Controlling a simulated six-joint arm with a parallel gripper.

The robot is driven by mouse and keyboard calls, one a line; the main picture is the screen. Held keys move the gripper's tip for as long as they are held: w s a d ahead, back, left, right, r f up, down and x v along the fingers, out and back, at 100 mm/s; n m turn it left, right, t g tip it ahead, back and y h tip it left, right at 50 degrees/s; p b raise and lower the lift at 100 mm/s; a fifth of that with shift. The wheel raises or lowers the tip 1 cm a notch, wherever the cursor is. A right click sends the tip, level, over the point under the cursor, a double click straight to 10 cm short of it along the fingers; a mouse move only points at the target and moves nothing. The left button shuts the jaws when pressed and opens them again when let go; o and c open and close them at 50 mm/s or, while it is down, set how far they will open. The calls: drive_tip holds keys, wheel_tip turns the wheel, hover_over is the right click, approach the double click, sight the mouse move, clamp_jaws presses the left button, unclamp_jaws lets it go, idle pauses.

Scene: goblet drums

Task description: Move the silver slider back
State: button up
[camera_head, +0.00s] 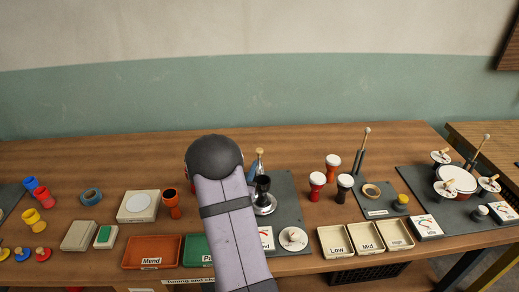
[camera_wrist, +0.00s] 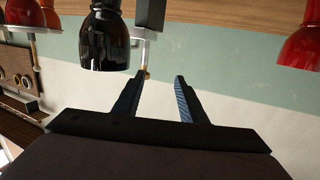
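My gripper (camera_wrist: 162,77) is open in the wrist view, with nothing between its two dark, blue-lined fingers. A silver piece (camera_wrist: 143,34) shows beneath a black block, with a thin rod and a wooden tip close to the left fingertip. I cannot tell whether they touch, or whether this piece is the silver slider. A glossy black goblet drum (camera_wrist: 105,40) hangs into view beside it. In the head view, my arm hides most of the gripper.
Red drums (camera_head: 317,182) and sticks stand to the right on the table. Labelled trays (camera_head: 337,251) and an orange Mend tray (camera_head: 152,254) line the front edge. A drum set (camera_head: 455,180) is at far right. The table's back strip is mostly clear.

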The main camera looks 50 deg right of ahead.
sight(258, 152)
drive_tip(key=shift+m+g+h, duration=0.4)
drive_tip(key=shift+h, duration=0.4)
drive_tip(key=shift+w+d+r+p, duration=0.15)
drive_tip(key=shift+d+p, duration=0.25)
drive_tip(key=shift+d, duration=1.05)
drive_tip(key=shift+w+d+r+p, duration=0.1)
drive_tip(key=shift+d+r+p, duration=0.3)
drive_tip(key=shift+d, duration=1.05)
drive_tip(key=shift+w+d+r+p, duration=0.1)
drive_tip(key=shift+d+p, duration=0.35)
drive_tip(key=shift+d, duration=1)
clamp_jaws()
